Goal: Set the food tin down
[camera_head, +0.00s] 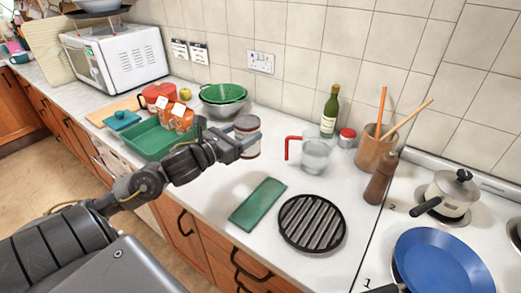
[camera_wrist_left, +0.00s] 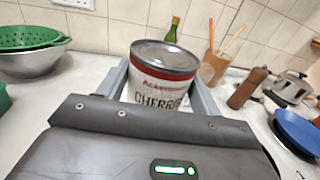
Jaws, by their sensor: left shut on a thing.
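The food tin (camera_head: 247,124) is a small cylinder with a metal lid and a white and red label. My left gripper (camera_head: 242,146) is shut on it, one finger on each side, and the tin is upright or nearly so. In the left wrist view the tin (camera_wrist_left: 163,82) stands between the two fingers, its label partly readable as cherries; its lower part is hidden behind the gripper body. I cannot tell for sure how far its base is above the white worktop (camera_head: 205,205). My right gripper is not in view.
A glass jug with a red handle (camera_head: 314,154) stands right of the tin. A green tray (camera_head: 150,140), orange cartons (camera_head: 180,118) and a green colander (camera_head: 222,93) are to the left and behind. A green mat (camera_head: 258,205) and black round grill (camera_head: 311,222) lie in front.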

